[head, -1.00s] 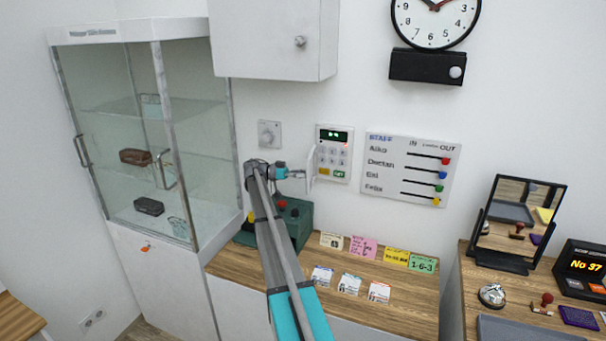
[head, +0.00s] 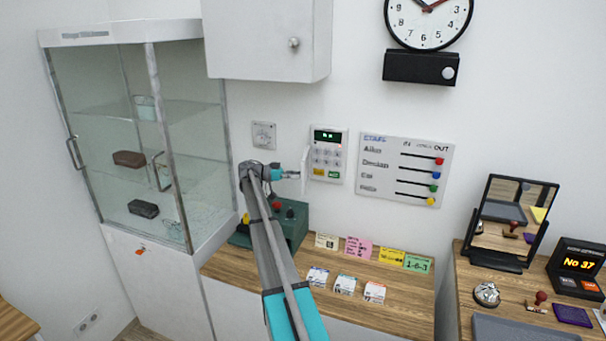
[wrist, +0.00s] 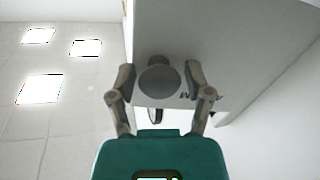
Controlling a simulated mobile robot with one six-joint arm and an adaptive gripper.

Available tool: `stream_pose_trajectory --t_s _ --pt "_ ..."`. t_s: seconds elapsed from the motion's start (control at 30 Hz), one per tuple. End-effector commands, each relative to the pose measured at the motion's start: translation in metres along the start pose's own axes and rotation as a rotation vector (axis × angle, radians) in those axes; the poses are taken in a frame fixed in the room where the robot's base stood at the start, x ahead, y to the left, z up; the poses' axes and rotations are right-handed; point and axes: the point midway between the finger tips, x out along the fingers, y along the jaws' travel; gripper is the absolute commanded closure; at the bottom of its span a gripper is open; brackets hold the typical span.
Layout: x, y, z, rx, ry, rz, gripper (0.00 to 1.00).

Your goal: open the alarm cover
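The alarm keypad (head: 326,155) hangs on the back wall in the head view, with a lit green display above its keys. Its white cover (head: 305,170) stands out from the keypad's left side, seen nearly edge-on, and the keys are exposed. My gripper (head: 297,175) reaches it from the left. In the wrist view a pale panel, apparently the cover (wrist: 215,50), fills much of the picture. A round grey knob (wrist: 158,80) on it sits between the fingers of my gripper (wrist: 160,76), which lie close against both sides.
A staff board (head: 404,168) is to the right. Below, the wooden counter (head: 390,300) holds cards and a green box (head: 290,228). A glass cabinet (head: 130,140) stands left.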

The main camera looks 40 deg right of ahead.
Motion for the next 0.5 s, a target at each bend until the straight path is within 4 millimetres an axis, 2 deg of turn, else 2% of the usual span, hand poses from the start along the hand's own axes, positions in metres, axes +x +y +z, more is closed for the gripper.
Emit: stream_pose_trajectory --t_s 0.03,0.27,0.5 --pt "0.000 0.001 -0.002 0.000 0.000 0.000 0.55" --pt "0.000 0.004 -0.018 0.001 0.002 0.000 0.98" --pt "0.000 0.011 -0.045 0.001 0.002 0.000 1.00"
